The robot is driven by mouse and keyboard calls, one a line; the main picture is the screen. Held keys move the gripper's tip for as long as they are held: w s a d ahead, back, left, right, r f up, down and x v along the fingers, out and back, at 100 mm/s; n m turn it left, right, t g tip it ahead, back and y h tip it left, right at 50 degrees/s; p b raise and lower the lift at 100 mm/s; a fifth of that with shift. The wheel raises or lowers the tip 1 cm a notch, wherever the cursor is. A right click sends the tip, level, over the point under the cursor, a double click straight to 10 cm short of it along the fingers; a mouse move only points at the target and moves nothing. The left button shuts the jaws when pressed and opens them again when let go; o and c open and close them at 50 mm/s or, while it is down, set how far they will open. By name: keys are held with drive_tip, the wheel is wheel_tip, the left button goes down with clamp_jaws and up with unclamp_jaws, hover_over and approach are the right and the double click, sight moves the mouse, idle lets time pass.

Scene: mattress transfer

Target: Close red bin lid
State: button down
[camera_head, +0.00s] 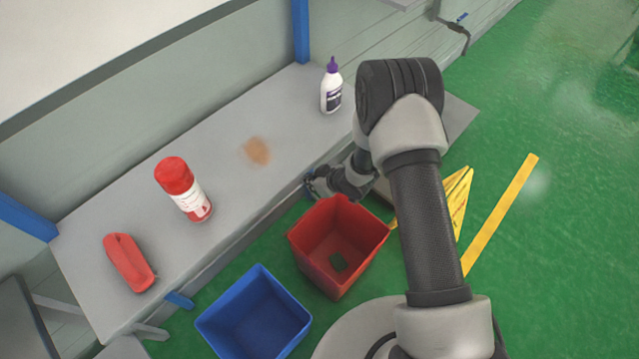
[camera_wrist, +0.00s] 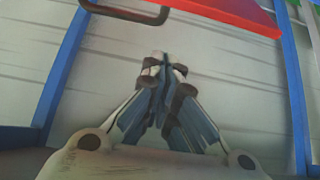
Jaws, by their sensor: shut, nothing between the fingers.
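The red bin (camera_head: 312,245) stands on the green floor in front of the bench, with its open top facing up. No lid covers the opening in the head view. A red flat piece (camera_wrist: 230,12) shows at the top edge of the wrist view; I cannot tell whether it is the lid or the bin's rim. My gripper (camera_head: 312,185) is beside the bench's front edge, behind the red bin. In the wrist view my gripper (camera_wrist: 168,70) has its fingertips together, with nothing between them.
A blue bin (camera_head: 255,318) stands left of the red one. The grey bench (camera_head: 225,150) holds a red-capped bottle (camera_head: 184,188), a red case (camera_head: 128,262), a brown stain (camera_head: 257,151) and a white bottle (camera_head: 331,88). A yellow sign (camera_head: 458,200) is at the right.

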drive_tip(key=d+f, duration=0.1)
drive_tip(key=s+f+b, duration=0.1)
drive_tip(key=shift+d+f, duration=0.3)
drive_tip(key=shift+d, duration=0.05)
drive_tip(key=shift+s+d+f, duration=0.1)
drive_tip(key=shift+s+d, duration=0.05)
drive_tip(key=shift+s, duration=0.1)
drive_tip(key=shift+d, duration=0.1)
drive_tip(key=shift+s+d+f, duration=0.2)
drive_tip(key=shift+s+d, duration=0.05)
drive_tip(key=s+d+f+b, duration=0.7)
drive_tip(key=s+d+f, duration=0.3)
drive_tip(key=d+f, duration=0.25)
drive_tip(key=s+d+f+b, duration=0.1)
drive_tip(key=s+d+f, duration=0.1)
drive_tip(key=f, duration=0.7)
drive_tip(key=s+d+f+b, duration=0.1)
drive_tip(key=d+f, duration=0.3)
drive_tip(key=f, duration=0.5)
drive_tip(key=shift+s+b, duration=0.3)
drive_tip(key=shift+s, duration=0.5)
